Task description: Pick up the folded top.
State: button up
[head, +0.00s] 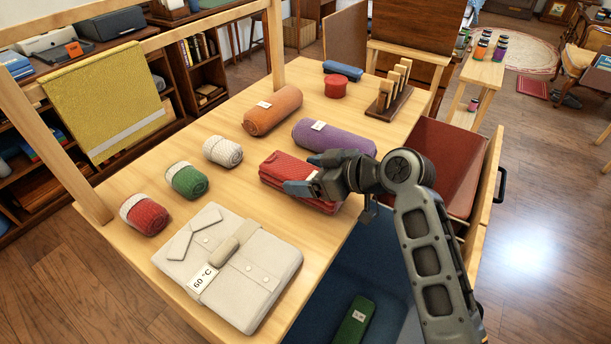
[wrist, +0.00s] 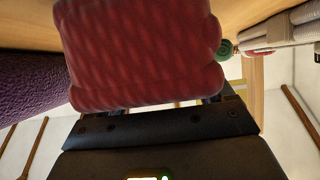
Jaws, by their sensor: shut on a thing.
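A red, ribbed, folded knit top (head: 283,171) is at the right edge of the wooden table, beside the purple roll. My gripper (head: 312,182) is shut on it from the right side. In the wrist view the red top (wrist: 140,50) fills the space in front of my gripper (wrist: 155,105) and hides most of the fingers. Whether it rests on the table or is slightly raised I cannot tell. A beige folded shirt (head: 262,262) with buttons and a "60 °C" tag lies at the table's near end, apart from my gripper.
A purple roll (head: 345,139), an orange roll (head: 272,110) and several small rolls lie on the table. A red tin (head: 335,86) and wooden rack (head: 389,97) stand at the far end. Right of the table are a reddish-brown box (head: 440,160) and a blue recess holding a green item (head: 354,322).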

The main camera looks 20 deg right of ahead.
aim_at(308, 174)
jog(key=shift+r, duration=0.65)
notch_tip(308, 174, up, 3)
jog(key=shift+f, duration=0.15)
jog(key=w+d+r+b, duration=0.1)
jog(key=w+d+r, duration=0.6)
jog(key=w, duration=0.2)
jog(key=shift+w, duration=0.2)
